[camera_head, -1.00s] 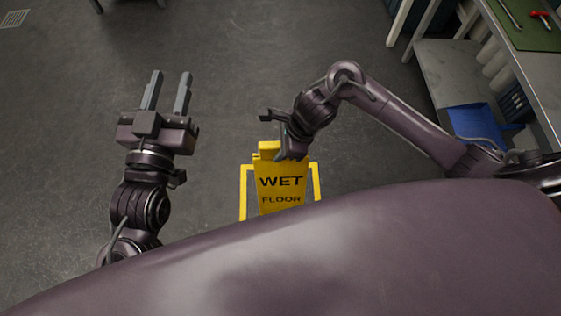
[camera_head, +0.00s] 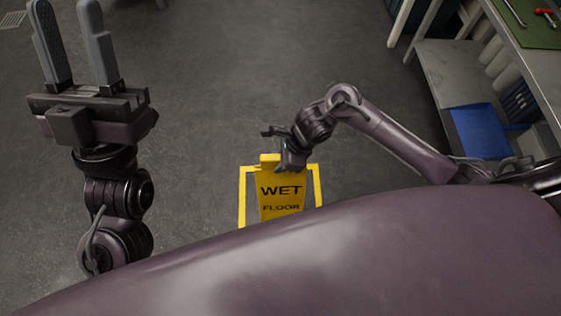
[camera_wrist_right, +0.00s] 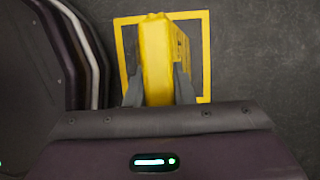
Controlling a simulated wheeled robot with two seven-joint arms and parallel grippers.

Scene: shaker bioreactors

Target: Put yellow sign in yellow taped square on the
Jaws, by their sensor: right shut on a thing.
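The yellow wet floor sign (camera_head: 281,196) is upright in the head view, with its lower part hidden behind my own body. My right gripper (camera_head: 284,163) is at the sign's top edge and shut on it. In the right wrist view the sign (camera_wrist_right: 158,60) stands between the two fingers of my right gripper (camera_wrist_right: 158,88). The yellow taped square (camera_head: 242,195) shows around the sign in the head view, and its corner and sides (camera_wrist_right: 206,60) show in the wrist view. Whether the sign's base touches the floor is hidden. My left gripper (camera_head: 75,45) is open and empty, raised at the left.
A workbench (camera_head: 540,75) with a green mat and a red-handled tool stands at the right. The grey floor (camera_head: 250,80) beyond the sign is clear.

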